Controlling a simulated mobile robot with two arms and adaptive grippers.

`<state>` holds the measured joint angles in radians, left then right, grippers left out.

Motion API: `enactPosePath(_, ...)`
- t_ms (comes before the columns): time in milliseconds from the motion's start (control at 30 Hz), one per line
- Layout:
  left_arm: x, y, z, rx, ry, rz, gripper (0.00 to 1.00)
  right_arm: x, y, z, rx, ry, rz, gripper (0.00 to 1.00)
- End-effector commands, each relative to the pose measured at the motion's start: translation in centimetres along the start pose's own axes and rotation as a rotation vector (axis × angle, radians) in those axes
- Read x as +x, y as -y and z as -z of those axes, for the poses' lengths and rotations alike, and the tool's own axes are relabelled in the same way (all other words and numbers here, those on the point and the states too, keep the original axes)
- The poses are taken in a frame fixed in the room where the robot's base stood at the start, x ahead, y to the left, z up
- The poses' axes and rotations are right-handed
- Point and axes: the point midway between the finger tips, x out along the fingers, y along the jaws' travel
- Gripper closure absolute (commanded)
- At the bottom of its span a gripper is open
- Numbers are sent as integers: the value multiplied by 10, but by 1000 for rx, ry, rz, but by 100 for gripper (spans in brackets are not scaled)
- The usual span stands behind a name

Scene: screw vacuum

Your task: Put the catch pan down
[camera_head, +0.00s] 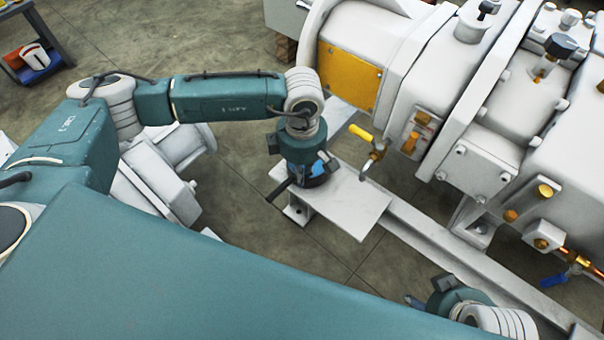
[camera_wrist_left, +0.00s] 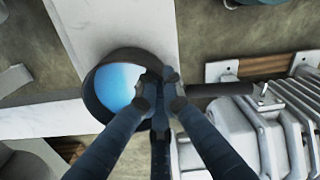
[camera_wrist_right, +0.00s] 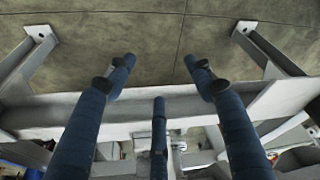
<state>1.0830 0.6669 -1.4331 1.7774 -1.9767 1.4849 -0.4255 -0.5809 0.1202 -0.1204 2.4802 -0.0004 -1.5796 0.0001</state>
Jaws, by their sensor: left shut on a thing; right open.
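The catch pan (camera_wrist_left: 112,84) is a small dark round pan with a blue inside and a dark handle, which runs to the right in the left wrist view. My left gripper (camera_wrist_left: 161,86) is shut on it at the rim by the handle. In the head view the pan (camera_head: 317,172) is mostly hidden under my left gripper (camera_head: 303,178), over a flat white plate (camera_head: 358,207). I cannot tell whether it touches the plate. My right gripper (camera_wrist_right: 158,65) is open and empty above a grey frame beam; in the head view it is partly cut off.
The white pump (camera_head: 440,85) stands right of the plate. A yellow-handled valve (camera_head: 362,133) juts out near the plate's back edge. A white rail (camera_head: 450,258) runs toward the lower right. A blue-handled valve (camera_head: 553,281) is at far right. Bare floor (camera_head: 300,250) lies in front.

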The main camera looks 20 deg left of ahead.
Motion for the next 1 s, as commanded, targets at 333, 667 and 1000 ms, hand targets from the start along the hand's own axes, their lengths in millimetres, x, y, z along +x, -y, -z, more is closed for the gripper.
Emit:
enactPosePath(333,1,0,0,0,0,1,75,2,0,2,0,-8,0,47)
enactPosePath(667,-27,-1,-1,1,2,-3,75,-7,0,2,0,1,0,47)
enactPosePath(1000,-98,-1,0,0,1,-2,75,10,0,5,0,10,2,47)
